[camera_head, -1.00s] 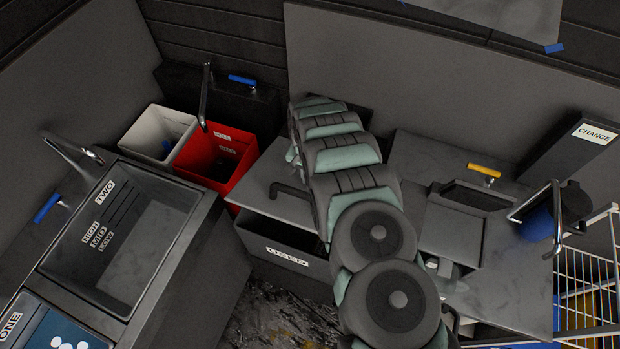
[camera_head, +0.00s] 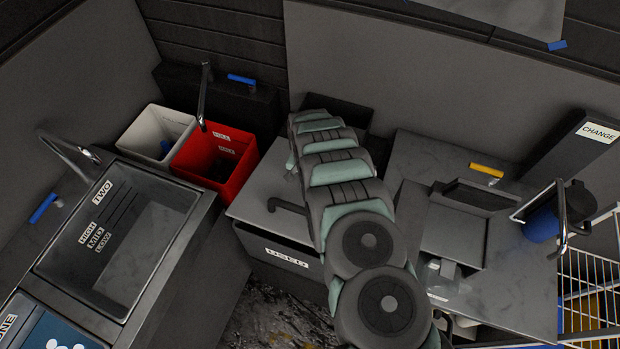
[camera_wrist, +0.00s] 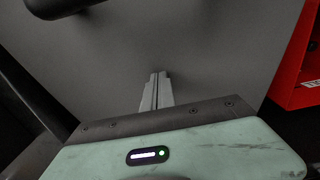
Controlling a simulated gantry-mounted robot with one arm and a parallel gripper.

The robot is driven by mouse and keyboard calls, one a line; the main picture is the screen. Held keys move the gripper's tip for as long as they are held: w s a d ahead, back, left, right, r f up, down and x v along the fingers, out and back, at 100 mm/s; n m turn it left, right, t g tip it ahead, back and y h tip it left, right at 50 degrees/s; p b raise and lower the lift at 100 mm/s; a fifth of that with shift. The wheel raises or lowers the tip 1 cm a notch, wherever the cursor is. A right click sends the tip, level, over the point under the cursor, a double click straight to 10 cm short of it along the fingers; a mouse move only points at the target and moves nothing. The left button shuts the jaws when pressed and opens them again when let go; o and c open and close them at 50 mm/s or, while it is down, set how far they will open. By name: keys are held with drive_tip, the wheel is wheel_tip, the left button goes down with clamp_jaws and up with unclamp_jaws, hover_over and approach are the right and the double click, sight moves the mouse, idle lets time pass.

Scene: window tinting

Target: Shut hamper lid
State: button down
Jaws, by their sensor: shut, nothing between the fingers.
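The hamper is the dark box labelled USED (camera_head: 255,245) in the middle of the head view. Its grey lid (camera_head: 258,190) lies low over it, with a black bar handle (camera_head: 286,206) near the front edge. A dark strip shows between lid edge and label; I cannot tell whether a gap remains. My arm hides the lid's right part and my gripper in the head view. In the wrist view my gripper (camera_wrist: 156,78) is shut and empty, pointing at the lid's grey surface (camera_wrist: 215,50). The handle (camera_wrist: 60,5) is at upper left. Contact is unclear.
A red bin (camera_head: 188,172) and a white bin (camera_head: 135,135) stand left of the hamper. A dark basin (camera_head: 150,250) is further left. On the right are a grey worktop (camera_head: 520,285), a blue jug (camera_head: 541,222) and a wire rack (camera_head: 590,270).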

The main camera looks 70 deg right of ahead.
drive_tip(key=shift+a+f+b, duration=0.2)
drive_tip(key=shift+f+b, duration=0.7)
drive_tip(key=shift+f, duration=1)
drive_tip(key=shift+r+p, duration=2.95)
drive_tip(key=shift+r, duration=1.65)
